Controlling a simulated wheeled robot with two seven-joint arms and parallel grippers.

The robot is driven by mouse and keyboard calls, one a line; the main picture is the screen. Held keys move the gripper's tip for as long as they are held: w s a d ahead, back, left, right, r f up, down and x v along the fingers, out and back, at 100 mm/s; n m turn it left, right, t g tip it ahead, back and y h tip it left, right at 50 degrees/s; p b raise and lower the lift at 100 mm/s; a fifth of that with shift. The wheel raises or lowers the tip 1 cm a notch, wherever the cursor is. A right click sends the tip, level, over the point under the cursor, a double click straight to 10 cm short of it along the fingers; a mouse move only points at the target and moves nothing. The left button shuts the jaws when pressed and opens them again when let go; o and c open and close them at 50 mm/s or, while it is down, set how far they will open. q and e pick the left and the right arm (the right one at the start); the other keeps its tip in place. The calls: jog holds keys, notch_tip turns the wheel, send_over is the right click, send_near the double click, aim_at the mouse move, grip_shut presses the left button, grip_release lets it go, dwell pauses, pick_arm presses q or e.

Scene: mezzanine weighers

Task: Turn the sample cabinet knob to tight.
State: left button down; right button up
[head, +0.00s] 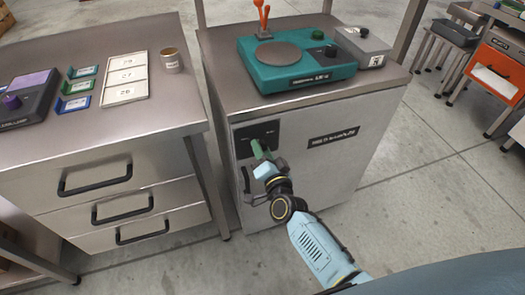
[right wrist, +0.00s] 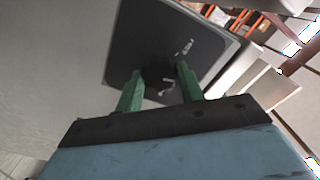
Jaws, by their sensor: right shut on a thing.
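The sample cabinet (head: 345,172) is a grey cabinet with a dark nameplate. A black knob panel (head: 268,131) is at the upper left of its front; the panel also fills the middle of the right wrist view (right wrist: 135,50). My right gripper (head: 258,150) reaches the panel with its green fingers. In the right wrist view the fingers stand on either side of a dark knob (right wrist: 160,73), shut on it. In the head view the fingers hide the knob. White marks show on the panel, too small to read. My left gripper is not in view.
A teal weigher (head: 297,65) stands on the cabinet top with a small grey box (head: 362,45) beside it. A drawer bench (head: 100,130) with trays and a cup (head: 171,60) stands at the left.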

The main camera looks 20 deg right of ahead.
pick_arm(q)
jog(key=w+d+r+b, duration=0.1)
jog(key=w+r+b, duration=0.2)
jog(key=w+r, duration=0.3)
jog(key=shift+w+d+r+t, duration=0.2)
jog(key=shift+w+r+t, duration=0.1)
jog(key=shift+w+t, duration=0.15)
pick_arm(e)
jog(key=shift+m, duration=7.3)
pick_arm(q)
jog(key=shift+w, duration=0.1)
pick_arm(e)
jog(key=o, duration=1)
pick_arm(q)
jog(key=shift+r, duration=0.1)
